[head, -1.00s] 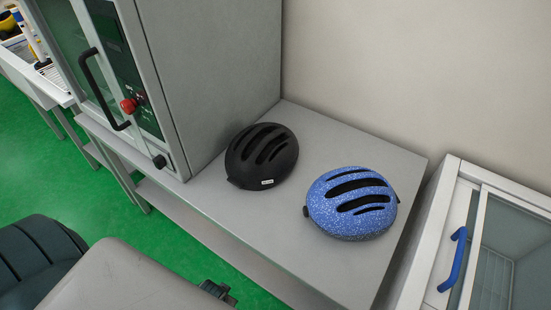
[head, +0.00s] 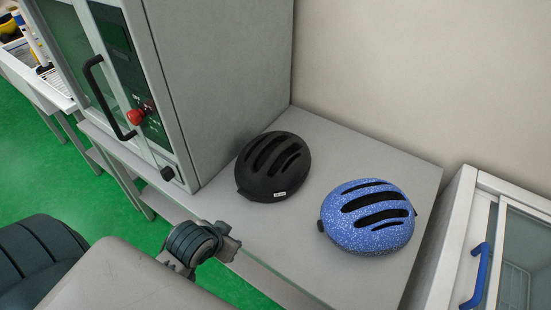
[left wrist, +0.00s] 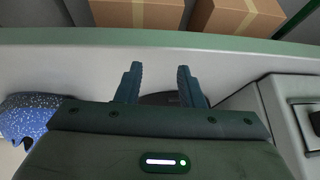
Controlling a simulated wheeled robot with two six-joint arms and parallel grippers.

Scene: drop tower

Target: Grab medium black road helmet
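The black helmet (head: 273,166) rests on the grey table beside the tall grey cabinet, with a small white label on its near rim. A blue speckled helmet (head: 368,217) sits to its right, apart from it. My left gripper (head: 232,244) is at the table's front edge, in front of the black helmet and apart from it. In the left wrist view its two fingers (left wrist: 158,84) are spread with nothing held. A dark sliver of the black helmet (left wrist: 160,99) shows between them, mostly hidden by the gripper body. The blue helmet (left wrist: 24,118) is at the left there. My right gripper is not in view.
The grey cabinet (head: 222,80) with a black handle stands close left of the black helmet. A white glass-topped unit (head: 455,235) with a blue handle stands at the right. The bare table (head: 325,142) lies between. Cardboard boxes (left wrist: 137,13) show beyond the table edge.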

